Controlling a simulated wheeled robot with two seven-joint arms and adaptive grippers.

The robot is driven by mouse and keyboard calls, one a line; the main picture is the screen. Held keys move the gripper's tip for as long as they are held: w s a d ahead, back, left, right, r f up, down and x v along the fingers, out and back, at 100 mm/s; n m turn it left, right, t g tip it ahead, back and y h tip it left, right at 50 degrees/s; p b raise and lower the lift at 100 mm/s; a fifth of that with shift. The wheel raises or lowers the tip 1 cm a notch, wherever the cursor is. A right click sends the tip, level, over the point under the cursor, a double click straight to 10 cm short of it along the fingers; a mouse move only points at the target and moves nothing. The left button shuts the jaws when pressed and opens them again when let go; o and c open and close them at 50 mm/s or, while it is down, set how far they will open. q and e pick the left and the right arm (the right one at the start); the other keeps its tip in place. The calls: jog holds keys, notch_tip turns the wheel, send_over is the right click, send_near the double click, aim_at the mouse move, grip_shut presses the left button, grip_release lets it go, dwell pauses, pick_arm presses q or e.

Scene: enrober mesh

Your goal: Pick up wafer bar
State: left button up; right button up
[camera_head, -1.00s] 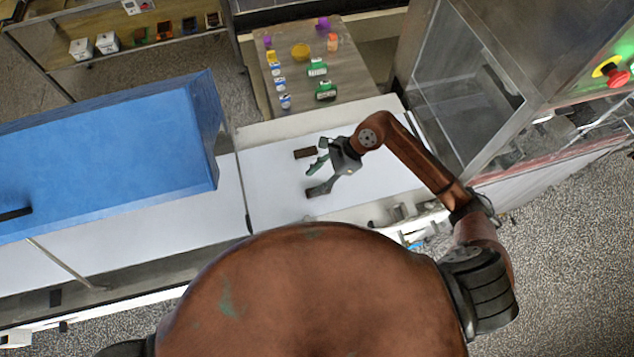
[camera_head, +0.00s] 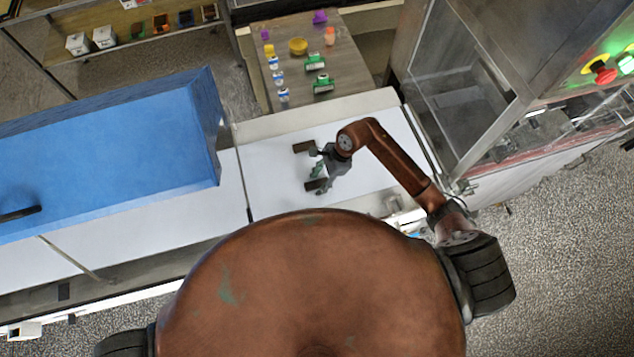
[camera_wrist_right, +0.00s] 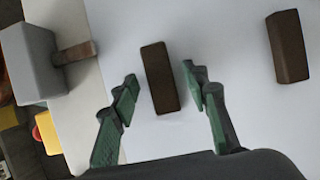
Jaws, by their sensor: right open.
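A dark brown wafer bar (camera_wrist_right: 160,77) lies on the white surface between the two green-padded fingertips of my right gripper (camera_wrist_right: 161,93) in the right wrist view. The gripper is open, with a gap on each side of the bar. A second brown bar (camera_wrist_right: 288,46) lies apart to the right in that view. In the head view my right gripper (camera_head: 318,170) is over the white surface, beside a brown bar (camera_head: 304,147). Another dark brown piece (camera_head: 314,184) is partly hidden by the gripper. My left gripper is out of view.
A blue box-shaped housing (camera_head: 110,130) stands over the white surface (camera_head: 268,190) at left. A glass-sided machine (camera_head: 470,90) stands at right. A wooden table (camera_head: 345,65) with small items is behind. In the wrist view a grey block (camera_wrist_right: 32,65) is at upper left.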

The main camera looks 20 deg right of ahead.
aim_at(314, 183)
jog(key=c, duration=0.9)
jog(key=shift+c, duration=0.2)
jog(key=shift+r+b, duration=0.35)
jog(key=shift+r, duration=0.05)
notch_tip(314, 183, up, 2)
jog(key=shift+w+r+b, duration=0.1)
jog(key=shift+b, duration=0.7)
jog(key=s+d+r+b, duration=0.1)
jog(key=d+r, duration=0.2)
jog(key=d, duration=0.1)
jog(key=s+d+r+b, duration=0.2)
jog(key=d+r, duration=0.1)
jog(key=d, duration=0.1)
jog(key=s+d+r+b, duration=0.2)
jog(key=d+r, duration=0.2)
jog(key=d, duration=0.1)
jog(key=shift+s, duration=0.2)
